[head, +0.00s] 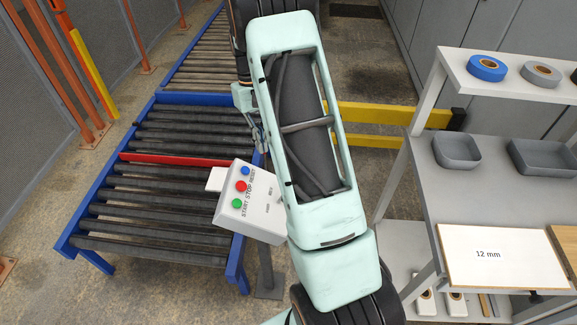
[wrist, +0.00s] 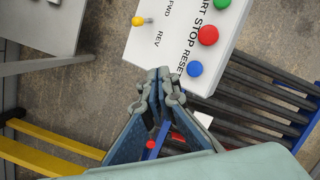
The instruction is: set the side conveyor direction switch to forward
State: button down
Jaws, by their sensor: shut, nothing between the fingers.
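The white control box (head: 262,218) stands on a post beside the roller conveyor, with green, red and blue buttons on top. In the wrist view the box (wrist: 180,58) carries a small direction switch with a yellow tip (wrist: 138,20), near the FWD and REV labels. Its lever sticks out toward the left of the picture; I cannot tell which setting it is in. My gripper (wrist: 162,76) is shut and empty, its fingertips at the near edge of the box, below the REV label and apart from the switch. In the head view my arm covers the switch.
The roller conveyor (head: 157,99) with a red bar (head: 170,160) lies to the left. A yellow rail (head: 375,115) is behind my arm. At right a shelf rack holds grey bins (head: 457,153), tape rolls (head: 487,67) and a "12 mm" board (head: 480,268).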

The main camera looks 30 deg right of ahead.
jog(key=shift+s+d+f, duration=0.1)
jog(key=shift+d+f, duration=0.1)
jog(key=shift+d, duration=1)
jog(key=shift+f, duration=0.15)
jog(key=x, duration=0.4)
jog(key=p+x, duration=0.1)
jog(key=x, duration=0.3)
jog(key=shift+s+d+f, duration=0.1)
jog(key=shift+s+f, duration=0.2)
jog(key=shift+f, duration=0.05)
jog(key=s, duration=0.1)
jog(key=s+p, duration=0.1)
jog(key=shift+s+f, duration=0.3)
jog(key=shift+s, duration=0.05)
jog(key=shift+s+f, duration=0.1)
jog(key=shift+s, duration=0.6)
